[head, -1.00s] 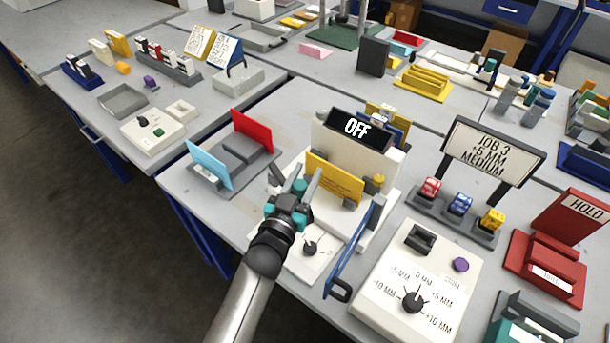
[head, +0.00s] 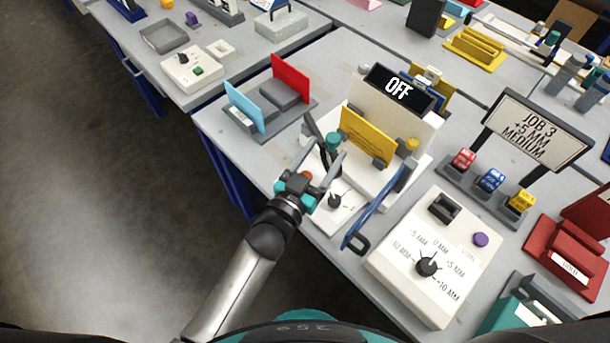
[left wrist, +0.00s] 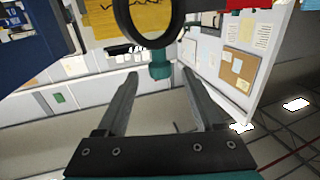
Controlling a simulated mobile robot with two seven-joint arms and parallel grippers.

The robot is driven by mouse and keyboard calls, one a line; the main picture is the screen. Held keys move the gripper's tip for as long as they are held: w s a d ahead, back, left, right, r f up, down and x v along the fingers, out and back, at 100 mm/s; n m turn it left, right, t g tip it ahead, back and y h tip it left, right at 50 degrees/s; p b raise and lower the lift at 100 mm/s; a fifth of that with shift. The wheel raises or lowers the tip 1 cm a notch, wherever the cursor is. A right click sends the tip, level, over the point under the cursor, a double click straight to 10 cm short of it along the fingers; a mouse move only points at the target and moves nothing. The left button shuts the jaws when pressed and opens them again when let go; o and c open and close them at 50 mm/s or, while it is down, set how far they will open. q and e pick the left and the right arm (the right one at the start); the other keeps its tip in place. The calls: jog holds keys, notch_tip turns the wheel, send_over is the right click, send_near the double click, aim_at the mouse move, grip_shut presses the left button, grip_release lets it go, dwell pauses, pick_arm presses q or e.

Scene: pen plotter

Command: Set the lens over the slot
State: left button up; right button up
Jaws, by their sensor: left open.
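The lens, a dark ring, shows at the top of the left wrist view (left wrist: 150,22). In the head view the lens (head: 315,130) is a thin dark shape left of the yellow plate, seen nearly edge-on. Its teal knob (head: 333,138) also shows in the left wrist view (left wrist: 160,66), between and slightly beyond my fingertips. My left gripper (head: 327,150) is open, with clear space on both sides of the knob; it holds nothing. The white machine (head: 400,117) carries a yellow plate (head: 367,135). I cannot make out the slot. My right gripper is not in view.
A white panel with a dial (head: 428,266) is at the front right. A grey holder with blue and red plates (head: 268,118) stands at the left. The "OFF" sign (head: 400,88) tops the machine.

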pick_arm(q)
jog(key=v, duration=0.8)
jog(key=shift+w, duration=0.1)
